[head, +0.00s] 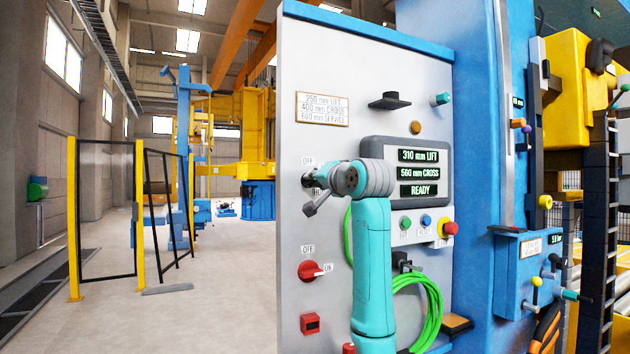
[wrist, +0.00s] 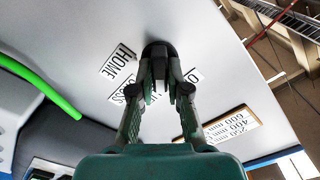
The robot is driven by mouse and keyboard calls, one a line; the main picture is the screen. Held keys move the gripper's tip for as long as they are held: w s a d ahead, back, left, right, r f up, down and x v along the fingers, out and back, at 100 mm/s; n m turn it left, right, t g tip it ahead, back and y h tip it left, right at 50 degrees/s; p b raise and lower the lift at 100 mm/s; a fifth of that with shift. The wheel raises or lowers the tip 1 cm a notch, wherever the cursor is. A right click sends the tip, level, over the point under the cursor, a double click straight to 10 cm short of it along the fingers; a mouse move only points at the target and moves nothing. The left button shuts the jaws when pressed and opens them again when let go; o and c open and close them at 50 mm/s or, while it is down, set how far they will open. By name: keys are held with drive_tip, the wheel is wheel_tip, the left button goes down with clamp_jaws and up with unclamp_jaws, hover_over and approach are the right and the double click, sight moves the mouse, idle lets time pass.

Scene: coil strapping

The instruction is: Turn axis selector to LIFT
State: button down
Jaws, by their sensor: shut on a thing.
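The axis selector is a black knob (wrist: 158,50) on the pale panel face, near the top middle of the wrist view. My gripper (wrist: 160,88) is shut on this knob, one dark finger on each side. White labels ring the knob: HOME (wrist: 118,62) reads clearly, and one below it (wrist: 124,92) is partly covered by a finger. Another label shows in part between the fingers, and one at the right is hard to read. In the head view my gripper (head: 322,180) meets the panel's left side; my arm hides much of the selector there. I cannot tell its exact setting.
A display (head: 418,172) reads 310 mm LIFT, 560 mm CROSS, READY. Below it are small buttons and a red stop button (head: 450,229). A red rotary switch (head: 312,271) sits lower left. Green cable (head: 430,300) hangs behind my arm.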

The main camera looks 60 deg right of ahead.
idle(0.3)
drive_tip(key=c, duration=1.1)
unclamp_jaws()
drive_tip(key=shift+c, duration=0.2)
drive_tip(key=v, duration=1.2)
drive_tip(key=shift+f, duration=0.15)
